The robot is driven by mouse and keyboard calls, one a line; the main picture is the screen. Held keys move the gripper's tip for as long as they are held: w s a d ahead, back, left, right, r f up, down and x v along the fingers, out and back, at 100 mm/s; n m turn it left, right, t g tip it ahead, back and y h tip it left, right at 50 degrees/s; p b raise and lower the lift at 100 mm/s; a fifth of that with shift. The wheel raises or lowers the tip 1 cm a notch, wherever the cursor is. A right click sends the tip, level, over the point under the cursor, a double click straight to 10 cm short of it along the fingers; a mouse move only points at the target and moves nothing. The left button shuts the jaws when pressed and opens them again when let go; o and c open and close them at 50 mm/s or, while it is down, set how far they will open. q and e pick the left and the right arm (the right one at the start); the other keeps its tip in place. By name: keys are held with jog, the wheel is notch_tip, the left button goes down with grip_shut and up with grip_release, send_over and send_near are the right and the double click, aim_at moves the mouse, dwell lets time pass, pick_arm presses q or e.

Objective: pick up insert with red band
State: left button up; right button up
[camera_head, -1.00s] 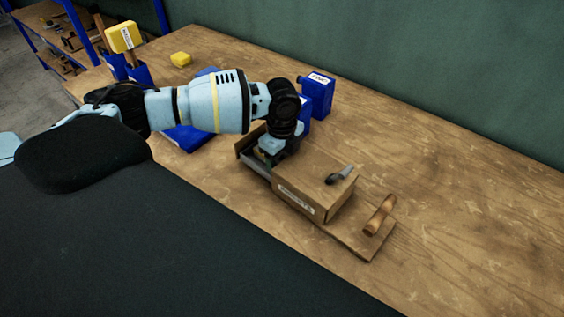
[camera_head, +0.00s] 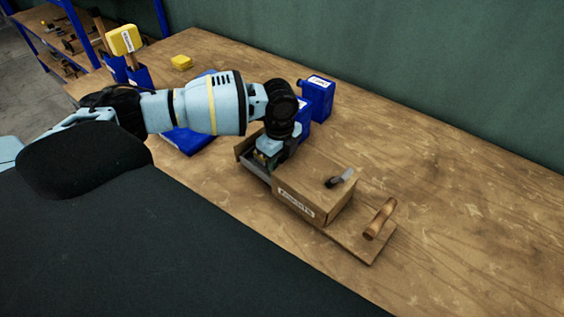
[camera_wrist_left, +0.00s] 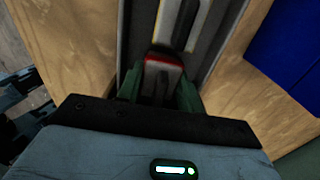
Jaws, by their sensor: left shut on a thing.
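The insert with the red band (camera_wrist_left: 165,65) shows in the left wrist view as a pale piece with a red edge, between the green fingers of my left gripper (camera_wrist_left: 160,90). The gripper is shut on it. The insert lies at the dark grey channel of the wooden box (camera_head: 312,185), and I cannot tell whether it is lifted clear. In the head view my left gripper (camera_head: 268,155) is low over the open left part of the box and hides the insert. My right gripper is not in view.
The box carries a printed label (camera_head: 296,203) and a grey-tipped tool (camera_head: 340,178) on top. A wooden handle (camera_head: 380,218) stands on its base board. Blue containers (camera_head: 318,95) stand behind. A yellow block (camera_head: 181,62) lies farther back. The right table is clear.

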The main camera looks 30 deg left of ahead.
pick_arm(q)
notch_tip(320, 180, up, 6)
jog(key=shift+a+r, duration=0.1)
jog(key=shift+r, duration=0.15)
jog(key=s+a+b, duration=0.1)
jog(key=s+a, duration=1)
jog(key=a, duration=0.4)
jog(key=shift+a, duration=0.4)
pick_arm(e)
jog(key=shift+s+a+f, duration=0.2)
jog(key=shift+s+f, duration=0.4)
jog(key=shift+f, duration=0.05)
pick_arm(q)
jog(key=shift+s, duration=0.15)
